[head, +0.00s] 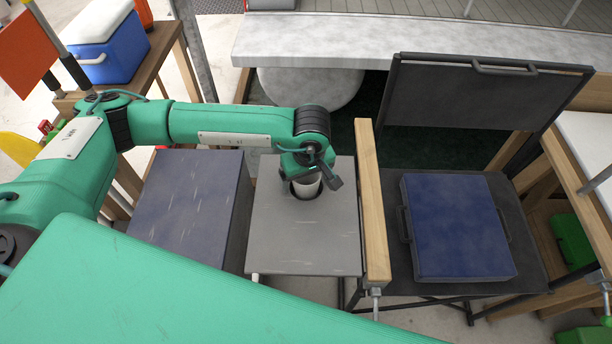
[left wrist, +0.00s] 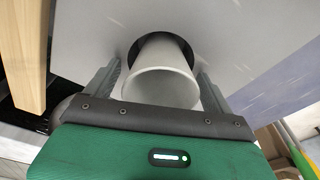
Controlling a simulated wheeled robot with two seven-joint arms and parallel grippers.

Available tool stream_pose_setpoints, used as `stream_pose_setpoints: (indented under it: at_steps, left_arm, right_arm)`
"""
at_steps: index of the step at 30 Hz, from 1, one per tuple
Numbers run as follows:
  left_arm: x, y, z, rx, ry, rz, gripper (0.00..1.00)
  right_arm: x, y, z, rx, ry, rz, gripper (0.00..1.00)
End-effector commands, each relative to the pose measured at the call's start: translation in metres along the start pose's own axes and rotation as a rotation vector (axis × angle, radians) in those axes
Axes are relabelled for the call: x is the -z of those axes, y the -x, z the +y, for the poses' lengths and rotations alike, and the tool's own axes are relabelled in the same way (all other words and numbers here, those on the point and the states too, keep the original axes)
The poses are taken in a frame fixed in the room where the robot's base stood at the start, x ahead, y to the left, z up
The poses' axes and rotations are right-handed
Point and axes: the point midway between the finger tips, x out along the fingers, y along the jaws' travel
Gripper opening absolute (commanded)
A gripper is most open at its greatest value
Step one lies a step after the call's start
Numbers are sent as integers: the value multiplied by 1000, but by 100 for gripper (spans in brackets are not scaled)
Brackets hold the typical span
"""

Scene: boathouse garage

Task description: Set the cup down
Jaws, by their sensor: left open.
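A pale grey-white cup (head: 307,186) stands at a dark round opening in a grey side table (head: 300,240). In the left wrist view the cup (left wrist: 162,86) shows its open rim toward the camera, and its far end is inside the dark ring. My left gripper (left wrist: 157,72) is open, with one finger on each side of the cup and a visible gap to it on both sides. In the head view the left gripper (head: 313,174) is over the cup and hides part of it. My right gripper is not in view.
A wooden armrest (head: 372,200) runs along the table's right edge, beside a folding chair with a blue cushion (head: 458,225). A dark box-like surface (head: 190,205) is left of the table. A blue cooler (head: 108,50) stands at the back left.

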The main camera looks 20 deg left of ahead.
Motion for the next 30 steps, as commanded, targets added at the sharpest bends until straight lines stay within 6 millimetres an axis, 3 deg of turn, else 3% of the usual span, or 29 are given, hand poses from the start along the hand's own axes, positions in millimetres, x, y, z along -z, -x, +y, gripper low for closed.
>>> stream_pose_setpoints:
  at_steps: [9, 15, 21, 30]
  left_arm:
    - [1, 80, 1, -6, -1, 4, 86]
    - [0, 118, 1, -3, -1, 2, 86]
    - [0, 136, 0, -2, -1, 1, 86]
    - [0, 138, 0, -1, 0, 0, 86]
  right_arm:
    - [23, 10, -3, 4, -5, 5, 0]
    - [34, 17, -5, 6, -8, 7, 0]
    - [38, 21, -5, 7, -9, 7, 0]
    - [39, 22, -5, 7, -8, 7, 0]
